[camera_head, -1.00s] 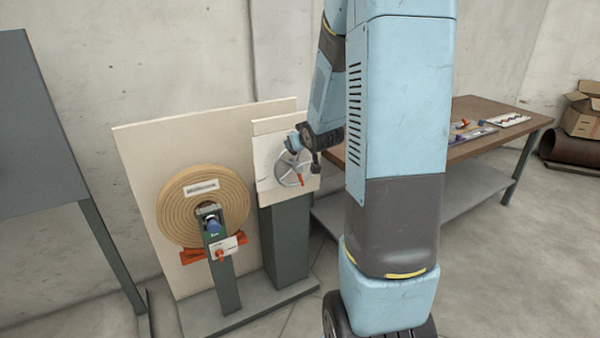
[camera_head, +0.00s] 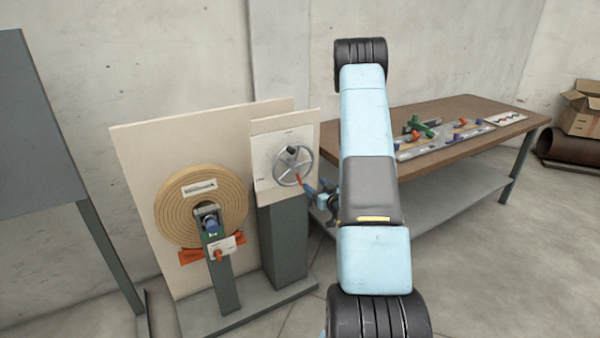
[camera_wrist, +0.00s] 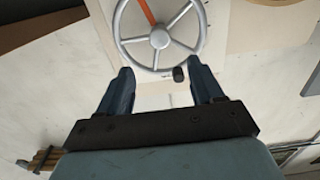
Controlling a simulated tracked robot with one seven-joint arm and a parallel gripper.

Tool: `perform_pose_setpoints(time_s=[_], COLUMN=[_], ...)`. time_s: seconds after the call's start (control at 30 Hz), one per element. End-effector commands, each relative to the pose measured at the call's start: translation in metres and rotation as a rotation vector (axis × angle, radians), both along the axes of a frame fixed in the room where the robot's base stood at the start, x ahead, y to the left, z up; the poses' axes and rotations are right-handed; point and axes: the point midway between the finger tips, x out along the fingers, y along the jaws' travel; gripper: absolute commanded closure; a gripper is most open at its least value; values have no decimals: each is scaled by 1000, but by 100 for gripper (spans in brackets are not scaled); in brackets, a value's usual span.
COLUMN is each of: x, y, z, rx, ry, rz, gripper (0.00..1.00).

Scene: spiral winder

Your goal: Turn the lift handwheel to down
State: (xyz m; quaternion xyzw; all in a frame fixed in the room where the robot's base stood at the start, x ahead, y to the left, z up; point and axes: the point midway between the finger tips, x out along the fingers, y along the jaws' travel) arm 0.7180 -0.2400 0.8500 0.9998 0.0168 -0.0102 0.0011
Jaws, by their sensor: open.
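The lift handwheel (camera_head: 293,166) is a grey spoked wheel on a pale panel. One spoke is orange-red and points to the lower right in the head view. A dark knob sits on its rim, upper left of the hub in the head view. In the wrist view the handwheel (camera_wrist: 160,38) is at the top, its knob (camera_wrist: 179,74) at the lower rim. My gripper (camera_wrist: 160,80) is open, its two fingers apart below the wheel with the knob lying between and just beyond them. In the head view my gripper (camera_head: 312,190) is beside the wheel's lower right. No contact is visible.
A round coil of tan strip (camera_head: 172,208) stands left on a board, with a post and orange part before it. A brown workbench (camera_head: 470,108) with coloured parts stands right. A grey panel (camera_head: 35,125) stands far left. Floor at lower right is clear.

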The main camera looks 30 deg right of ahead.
Motion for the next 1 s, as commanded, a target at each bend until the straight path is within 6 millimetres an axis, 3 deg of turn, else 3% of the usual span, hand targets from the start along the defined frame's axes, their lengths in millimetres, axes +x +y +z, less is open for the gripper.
perform_pose_setpoints(time_s=[0.13, 0.27, 0.8, 1.0], x=[-3, 7, 97, 122], y=[-2, -1, 1, 2], z=[-6, -6, -6, -6], rx=[12, 12, 11, 12], ry=[-18, -22, -22, -21], rz=[2, 4, 2, 2], gripper=[34, 34, 34, 34])
